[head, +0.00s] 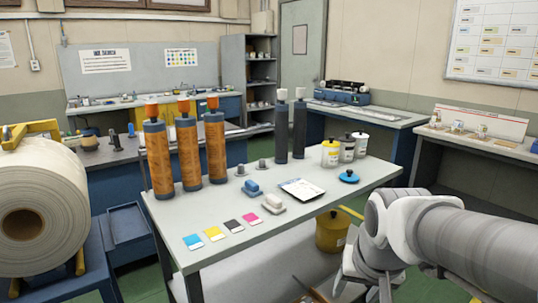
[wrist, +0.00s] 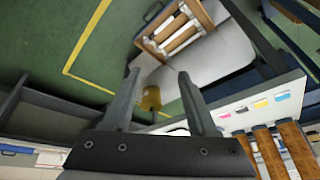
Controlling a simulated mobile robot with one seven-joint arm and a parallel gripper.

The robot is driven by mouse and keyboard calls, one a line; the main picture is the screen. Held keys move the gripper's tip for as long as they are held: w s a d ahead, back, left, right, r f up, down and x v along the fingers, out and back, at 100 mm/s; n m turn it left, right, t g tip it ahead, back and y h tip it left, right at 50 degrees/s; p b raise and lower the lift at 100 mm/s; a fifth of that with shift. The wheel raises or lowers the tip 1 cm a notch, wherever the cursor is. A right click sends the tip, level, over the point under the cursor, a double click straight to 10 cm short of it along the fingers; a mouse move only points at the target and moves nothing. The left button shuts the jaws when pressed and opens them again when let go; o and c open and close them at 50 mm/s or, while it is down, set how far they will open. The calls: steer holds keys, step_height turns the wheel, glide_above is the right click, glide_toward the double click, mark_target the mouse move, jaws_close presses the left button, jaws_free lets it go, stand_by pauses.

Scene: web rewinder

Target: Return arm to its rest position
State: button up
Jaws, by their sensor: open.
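My arm comes in from the right edge of the head view, bent at a pale joint in front of the table's right end. My gripper (head: 368,292) hangs at the bottom of the head view, partly cut off by the frame edge. In the wrist view its two dark fingers stand apart, and my gripper (wrist: 158,74) is open with nothing between the fingertips. It is apart from the work table (head: 330,206), off its near right side.
The table holds orange-brown rollers (head: 160,158), dark rollers (head: 299,130), white jars (head: 331,153), a blue lid (head: 348,176) and colour cards (head: 232,225). A large paper roll (head: 40,205) is at left. Green floor shows in the wrist view.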

steer(key=s+r+n+t, duration=0.1)
steer(key=s+r+n, duration=0.2)
steer(key=s, duration=0.6)
step_height(320, 180, up, 19)
steer(key=p, duration=1.9)
steer(key=shift+w+a+r, duration=0.15)
steer(key=shift+a, duration=0.25)
